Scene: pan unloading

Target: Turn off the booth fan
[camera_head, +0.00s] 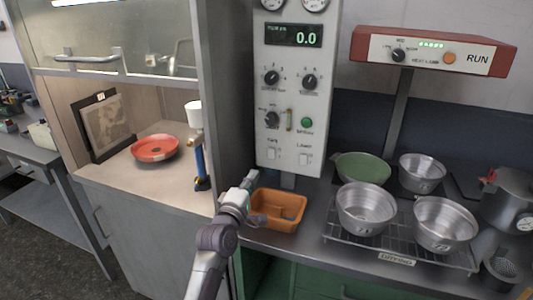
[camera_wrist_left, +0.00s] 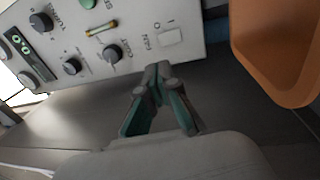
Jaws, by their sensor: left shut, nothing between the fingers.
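The grey control panel (camera_head: 262,105) stands to the right of the booth (camera_head: 215,80). Its white fan switch (camera_head: 271,153) sits low on the left, above a second white switch's level neighbour, the lamp switch (camera_head: 303,158). In the left wrist view the panel is tilted and the fan switch (camera_wrist_left: 171,37) shows with "O" and "I" marks; which way it is set I cannot tell. My left gripper (camera_head: 247,181) is shut and empty, below the fan switch in the head view. In the wrist view its fingertips (camera_wrist_left: 158,71) lie near the panel's lower edge, apparently apart from the switch.
An orange bin (camera_head: 278,209) stands close right of my left gripper. The booth holds a red pan (camera_head: 155,148) and a blue-handled item (camera_head: 200,165). Several metal bowls stand on and behind a wire rack (camera_head: 345,240) at right. A red-topped RUN box (camera_head: 435,50) is above.

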